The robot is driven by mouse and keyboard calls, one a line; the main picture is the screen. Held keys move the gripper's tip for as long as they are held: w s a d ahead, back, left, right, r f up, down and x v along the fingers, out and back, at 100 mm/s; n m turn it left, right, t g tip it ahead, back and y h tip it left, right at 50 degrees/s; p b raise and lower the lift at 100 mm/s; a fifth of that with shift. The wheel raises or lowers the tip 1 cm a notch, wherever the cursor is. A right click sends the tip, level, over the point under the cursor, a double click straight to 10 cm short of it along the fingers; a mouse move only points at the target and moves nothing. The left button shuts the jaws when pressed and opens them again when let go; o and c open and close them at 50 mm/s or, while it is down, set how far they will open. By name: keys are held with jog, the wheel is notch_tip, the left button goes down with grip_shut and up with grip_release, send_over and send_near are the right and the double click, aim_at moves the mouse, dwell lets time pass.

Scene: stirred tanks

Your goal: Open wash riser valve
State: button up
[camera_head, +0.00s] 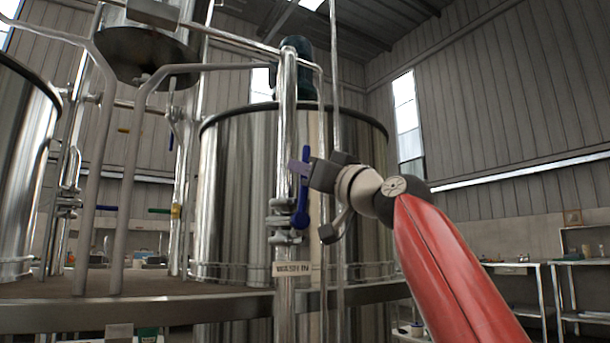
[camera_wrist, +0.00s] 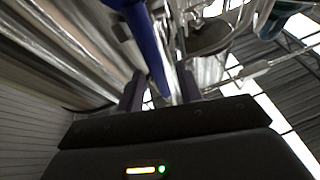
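The wash riser is a shiny vertical pipe (camera_head: 287,160) with a tag reading "WASH IN" (camera_head: 292,268). Its valve has a blue lever handle (camera_head: 301,212) that points up, roughly along the pipe. My gripper (camera_head: 303,170) comes in from the right at the handle's upper part. In the wrist view the blue handle (camera_wrist: 148,45) reaches down between the two fingers of my gripper (camera_wrist: 160,92). The fingers stand apart with visible gaps beside the handle. Whether either finger touches it is not clear.
A large steel tank (camera_head: 240,180) stands behind the riser, with another tank (camera_head: 22,170) at left. A thin vertical pipe (camera_head: 337,90) runs close by my gripper. A metal rail (camera_head: 150,308) crosses below. Benches (camera_head: 510,268) stand far right.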

jog(key=b+v, duration=0.4)
jog(key=v, duration=0.2)
jog(key=shift+s+d+f, duration=0.1)
jog(key=shift+s+d, duration=0.1)
dwell(0.4)
